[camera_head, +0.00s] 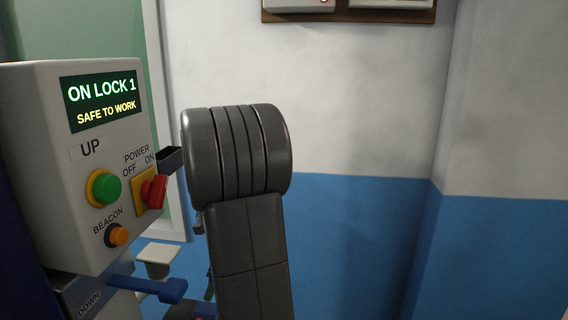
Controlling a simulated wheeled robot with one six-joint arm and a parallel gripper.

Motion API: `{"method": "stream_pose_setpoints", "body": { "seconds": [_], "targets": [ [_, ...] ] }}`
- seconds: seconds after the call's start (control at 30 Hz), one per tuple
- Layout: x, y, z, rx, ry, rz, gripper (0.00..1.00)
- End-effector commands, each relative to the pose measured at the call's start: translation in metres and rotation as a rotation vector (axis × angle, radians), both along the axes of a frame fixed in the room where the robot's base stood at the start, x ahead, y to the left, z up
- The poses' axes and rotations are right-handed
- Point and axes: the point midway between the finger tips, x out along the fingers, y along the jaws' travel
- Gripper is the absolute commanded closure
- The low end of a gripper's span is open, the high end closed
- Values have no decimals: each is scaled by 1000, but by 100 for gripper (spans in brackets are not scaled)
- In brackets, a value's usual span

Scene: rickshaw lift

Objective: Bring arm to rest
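My arm (240,220) stands upright in the middle of the camera_head view, as a thick dark grey link with a rounded, ribbed top. A small dark block (169,158) sticks out to the left of it, beside the red power switch. It may be part of my gripper, but I cannot be sure. The rest of the gripper is hidden behind the arm, so its fingers cannot be made out. No held thing shows.
A pale control box (55,160) is close on the left. Its display (101,100) reads "ON LOCK 1, SAFE TO WORK". It has a green UP button (105,189), red power switch (153,191) and orange beacon button (118,235). A blue lever (150,288) juts below. The right side before the wall (350,230) looks clear.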

Motion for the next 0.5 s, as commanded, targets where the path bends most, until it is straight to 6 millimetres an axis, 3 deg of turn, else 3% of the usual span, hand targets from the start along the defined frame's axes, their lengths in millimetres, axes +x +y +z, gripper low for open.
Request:
{"method": "stream_pose_setpoints", "body": {
  "seconds": [0.03,0.5],
  "targets": [
    [-2,6,-18,-3,13,3,24],
    [3,40,-101,-4,11,3,24]
  ]
}}
